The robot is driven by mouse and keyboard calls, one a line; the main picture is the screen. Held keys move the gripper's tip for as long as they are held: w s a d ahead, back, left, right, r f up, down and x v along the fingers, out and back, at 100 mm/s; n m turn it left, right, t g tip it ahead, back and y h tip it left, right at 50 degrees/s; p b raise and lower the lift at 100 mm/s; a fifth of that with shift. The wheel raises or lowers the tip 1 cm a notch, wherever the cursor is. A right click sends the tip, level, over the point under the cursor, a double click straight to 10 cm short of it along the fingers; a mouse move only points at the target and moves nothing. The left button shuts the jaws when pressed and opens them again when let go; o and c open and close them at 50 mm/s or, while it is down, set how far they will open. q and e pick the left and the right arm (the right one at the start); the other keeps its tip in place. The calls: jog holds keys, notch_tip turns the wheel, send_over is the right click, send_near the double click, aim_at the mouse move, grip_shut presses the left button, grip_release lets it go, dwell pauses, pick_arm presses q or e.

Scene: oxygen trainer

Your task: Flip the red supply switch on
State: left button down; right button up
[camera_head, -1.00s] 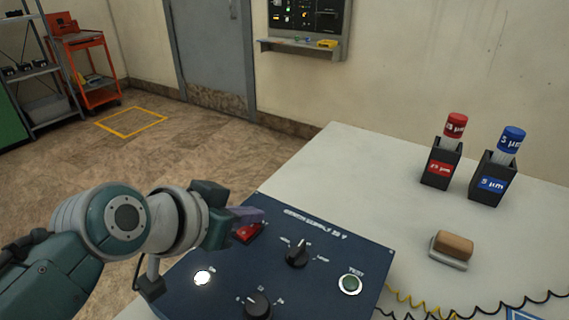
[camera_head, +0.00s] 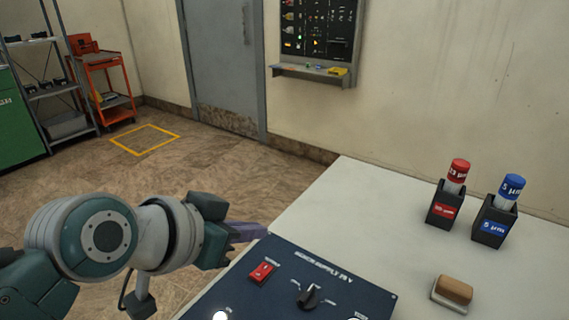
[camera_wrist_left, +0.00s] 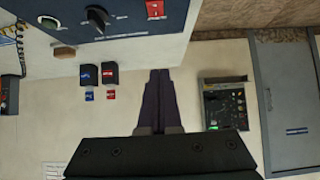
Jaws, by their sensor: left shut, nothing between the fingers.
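The red supply switch (camera_head: 262,272) is a small red rocker at the far left part of the dark blue supply panel (camera_head: 335,283). It also shows at the top edge of the left wrist view (camera_wrist_left: 155,9). I cannot tell for sure which way the rocker is tipped. My left gripper (camera_head: 262,231) is shut and empty, its purple-grey fingers pointing right, beyond the panel's far left corner in the picture and apart from the switch. In the left wrist view the closed fingers (camera_wrist_left: 158,76) point towards the panel. My right gripper is not in view.
A black selector knob (camera_head: 309,296) sits right of the switch, and a white lit lamp (camera_head: 220,315) is at the bottom edge. On the white table (camera_head: 365,205) stand red-capped (camera_head: 446,205) and blue-capped (camera_head: 497,220) holders and a brown-topped block (camera_head: 454,290).

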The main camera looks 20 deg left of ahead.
pick_arm(q)
jog(key=s+r, duration=0.1)
jog(key=r, duration=0.1)
jog(key=s+a+r+p, duration=0.1)
jog(key=s+r, duration=0.1)
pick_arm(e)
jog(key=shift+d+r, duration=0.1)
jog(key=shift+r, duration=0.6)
